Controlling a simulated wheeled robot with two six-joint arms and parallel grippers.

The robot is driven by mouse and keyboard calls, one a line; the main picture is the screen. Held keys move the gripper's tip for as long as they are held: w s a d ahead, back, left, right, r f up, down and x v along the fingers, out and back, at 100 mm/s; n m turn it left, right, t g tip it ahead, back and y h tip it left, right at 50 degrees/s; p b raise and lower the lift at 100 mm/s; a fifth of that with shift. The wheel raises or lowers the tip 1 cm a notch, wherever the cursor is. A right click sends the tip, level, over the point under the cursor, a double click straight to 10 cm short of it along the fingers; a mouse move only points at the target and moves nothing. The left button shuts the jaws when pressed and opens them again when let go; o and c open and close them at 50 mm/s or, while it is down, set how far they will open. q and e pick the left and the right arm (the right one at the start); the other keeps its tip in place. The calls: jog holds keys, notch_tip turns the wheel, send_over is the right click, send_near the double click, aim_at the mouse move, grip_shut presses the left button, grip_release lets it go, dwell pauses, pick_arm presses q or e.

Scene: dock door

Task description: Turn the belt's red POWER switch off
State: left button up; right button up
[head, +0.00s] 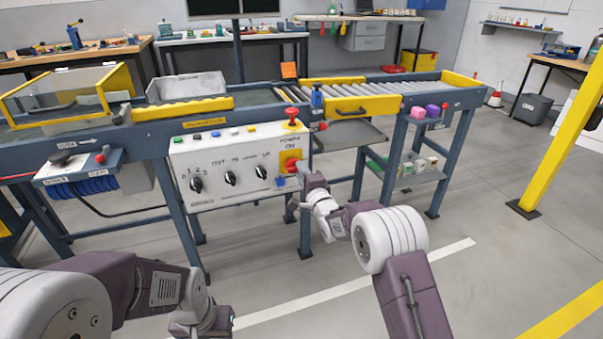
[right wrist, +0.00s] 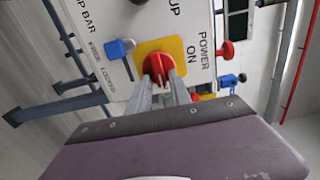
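The red POWER switch (head: 291,163) sits on a yellow plate at the right end of the white control panel (head: 212,190). In the right wrist view the red switch (right wrist: 157,66) is close up, with the words POWER and ON beside its yellow plate (right wrist: 176,48). My right gripper (right wrist: 160,84) has its two fingertips on either side of the red handle, with the handle filling the narrow gap. In the head view my right gripper (head: 300,182) is at the panel's right edge and partly covers the switch area. My left gripper (head: 203,322) is low in the head view, away from the panel, its fingers not clear.
A blue lever (right wrist: 120,48) is close beside the switch plate. A red mushroom button (head: 292,118) stands above the panel. Black knobs (head: 231,177) line the panel's front. The roller conveyor (head: 355,92) runs behind. Open floor (head: 470,285) lies to the right.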

dwell(0.3)
jog(key=b+v, duration=0.5)
jog(key=v, duration=0.4)
